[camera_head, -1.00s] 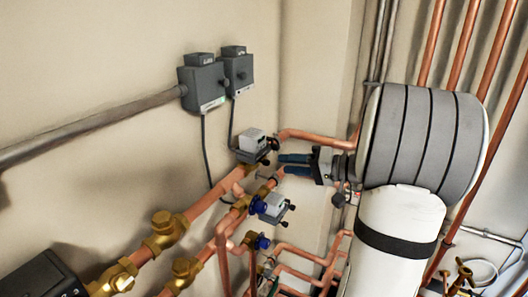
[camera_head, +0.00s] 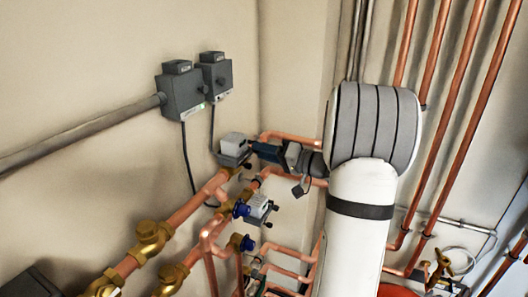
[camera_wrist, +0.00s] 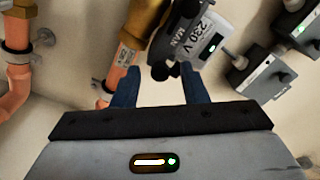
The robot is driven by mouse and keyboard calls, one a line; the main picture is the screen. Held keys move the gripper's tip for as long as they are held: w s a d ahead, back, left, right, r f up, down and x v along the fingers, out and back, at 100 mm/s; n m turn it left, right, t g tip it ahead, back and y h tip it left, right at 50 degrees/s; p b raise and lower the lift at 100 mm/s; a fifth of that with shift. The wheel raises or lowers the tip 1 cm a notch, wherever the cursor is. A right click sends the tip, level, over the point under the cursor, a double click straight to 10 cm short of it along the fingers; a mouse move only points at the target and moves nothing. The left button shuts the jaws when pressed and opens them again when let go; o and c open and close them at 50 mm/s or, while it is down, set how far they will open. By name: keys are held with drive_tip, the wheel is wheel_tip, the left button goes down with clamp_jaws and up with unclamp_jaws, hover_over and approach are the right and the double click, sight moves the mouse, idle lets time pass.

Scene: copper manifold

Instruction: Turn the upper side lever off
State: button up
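The upper grey valve actuator (camera_head: 234,145) sits on a copper pipe, in the middle of the head view. Its label "230 V" shows in the wrist view (camera_wrist: 203,36). The upper side lever, a small black knob (camera_wrist: 162,72), sticks out of it toward my gripper. My gripper (camera_wrist: 158,76) is open; its two blue fingers stand apart, one on each side of the knob in the picture. I cannot tell whether they touch it. In the head view my gripper (camera_head: 264,152) is just right of the actuator, and hides part of its right side.
A second actuator (camera_head: 258,205) with black knobs sits just below. Blue caps (camera_head: 241,209), brass valves (camera_head: 152,235) and copper pipes crowd the lower middle. Two grey wall boxes (camera_head: 183,94) hang above left, with cables. Tall copper pipes (camera_head: 455,140) stand at right.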

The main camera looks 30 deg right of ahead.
clamp_jaws()
idle(0.3)
drive_tip(key=shift+f, duration=0.1)
drive_tip(key=shift+m+b, duration=1.15)
drive_tip(key=shift+m, duration=6.75)
